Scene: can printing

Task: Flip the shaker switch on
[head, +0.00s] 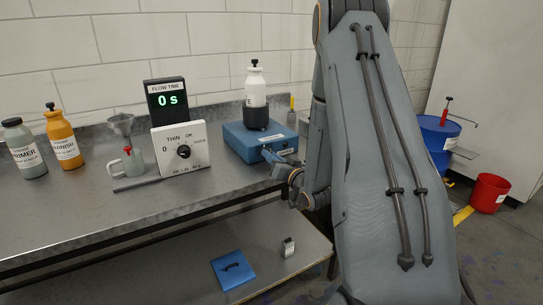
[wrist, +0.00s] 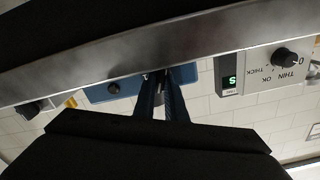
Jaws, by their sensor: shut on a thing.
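The shaker is a blue box (head: 240,143) on the bench, with a white bottle (head: 256,90) standing in a black holder on its top. My gripper (head: 270,156) is at the shaker's front face, by a small white label. In the wrist view, which is upside down, the blue shaker (wrist: 100,94) shows a dark round knob. My gripper's fingers (wrist: 158,76) are close together there, shut on a small part at the shaker's front, which I take as the switch. The fingers hide it, so its position cannot be told.
Left of the shaker stand a white dial box (head: 195,155), a flow-time display (head: 167,101) reading 0 s, a cup with a funnel (head: 122,125), and orange (head: 65,150) and grey (head: 20,155) bottles. The bench's front edge (head: 185,212) runs below my gripper.

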